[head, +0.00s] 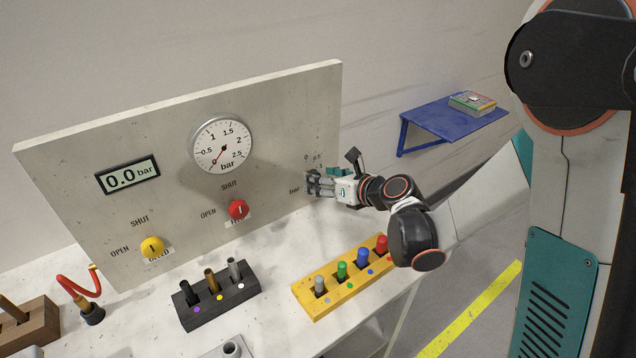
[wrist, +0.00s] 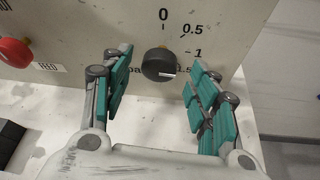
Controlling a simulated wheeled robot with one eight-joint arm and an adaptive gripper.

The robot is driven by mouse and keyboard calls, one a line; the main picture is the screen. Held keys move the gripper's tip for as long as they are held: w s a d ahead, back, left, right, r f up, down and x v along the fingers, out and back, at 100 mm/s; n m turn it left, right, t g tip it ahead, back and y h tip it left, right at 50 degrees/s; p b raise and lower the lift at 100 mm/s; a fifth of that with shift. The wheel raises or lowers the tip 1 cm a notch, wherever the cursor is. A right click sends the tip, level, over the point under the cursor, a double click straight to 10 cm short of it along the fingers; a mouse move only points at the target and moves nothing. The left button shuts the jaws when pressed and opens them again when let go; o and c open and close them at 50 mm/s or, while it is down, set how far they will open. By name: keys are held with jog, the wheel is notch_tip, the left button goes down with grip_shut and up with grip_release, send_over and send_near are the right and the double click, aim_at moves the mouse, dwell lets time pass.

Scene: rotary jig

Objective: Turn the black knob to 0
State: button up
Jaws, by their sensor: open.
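The black knob (wrist: 157,64) sits on the panel in the wrist view, below the printed 0 (wrist: 164,15). The marks 0.5, 1 and a partly covered 1.5 run down its right side. A short white line on the knob lies to the lower right of its face, away from the 0. My gripper (wrist: 160,85) is open, with one teal-padded finger on each side of the knob and visible gaps between.
The panel (head: 270,110) carries a dial gauge (head: 222,146), a display (head: 128,175) reading 0.0 bar, a yellow knob (head: 152,247) and a red knob (head: 238,209). A yellow block (head: 318,302) with several coloured pegs and a black block (head: 215,308) stand on the bench below.

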jog(key=shift+x, duration=1.05)
jog(key=c, duration=1.1)
jog(key=shift+o, duration=0.2)
